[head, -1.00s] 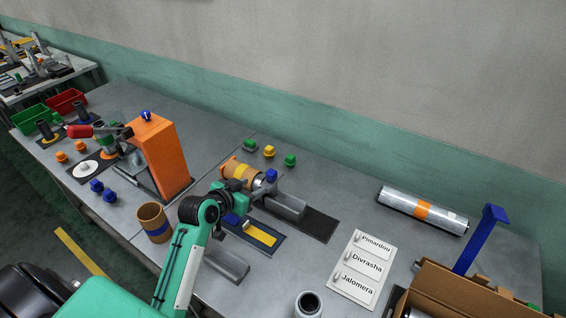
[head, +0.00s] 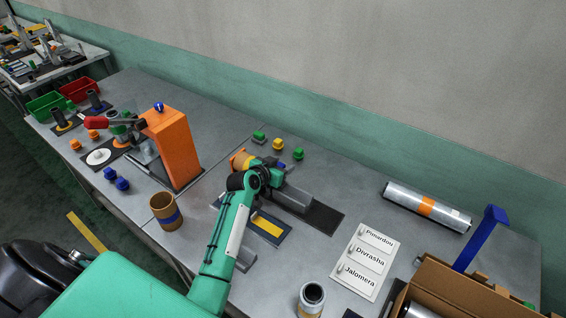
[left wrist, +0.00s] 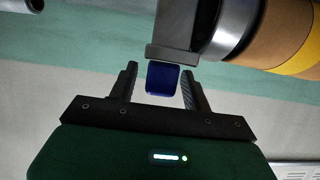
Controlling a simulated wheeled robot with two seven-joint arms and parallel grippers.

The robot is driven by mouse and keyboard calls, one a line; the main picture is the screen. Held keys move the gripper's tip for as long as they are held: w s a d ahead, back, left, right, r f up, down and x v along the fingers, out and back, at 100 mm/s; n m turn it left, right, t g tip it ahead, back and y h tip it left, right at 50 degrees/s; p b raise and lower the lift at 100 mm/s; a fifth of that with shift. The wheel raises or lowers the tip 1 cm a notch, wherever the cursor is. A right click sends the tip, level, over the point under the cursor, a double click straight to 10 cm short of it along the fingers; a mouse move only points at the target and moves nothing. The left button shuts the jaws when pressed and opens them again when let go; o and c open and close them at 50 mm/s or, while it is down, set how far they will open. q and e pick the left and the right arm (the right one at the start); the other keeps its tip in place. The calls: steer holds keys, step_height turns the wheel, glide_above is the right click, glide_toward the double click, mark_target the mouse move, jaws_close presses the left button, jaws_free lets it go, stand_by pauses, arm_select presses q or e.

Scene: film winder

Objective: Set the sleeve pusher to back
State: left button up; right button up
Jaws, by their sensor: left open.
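The sleeve pusher appears to be the grey block (head: 292,196) on a dark base, with a blue knob (head: 281,165) at its spool end. My left gripper (head: 270,172) is over that end and covers part of it. In the left wrist view the blue knob (left wrist: 162,79) lies between the two open fingers (left wrist: 160,69), with a gap on each side. The knob hangs under a grey plate (left wrist: 172,52) in that picture. An orange-brown roll (head: 240,160) is beside it, also in the left wrist view (left wrist: 275,38). My right gripper is not in view.
An orange tower (head: 175,145) stands to the left, and a brown cup (head: 164,211) stands left of my arm. The table between pusher and silver roll is clear.

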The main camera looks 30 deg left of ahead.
arm_select(q)
steer(key=shift+w+f, duration=0.15)
steer(key=shift+w, duration=0.25)
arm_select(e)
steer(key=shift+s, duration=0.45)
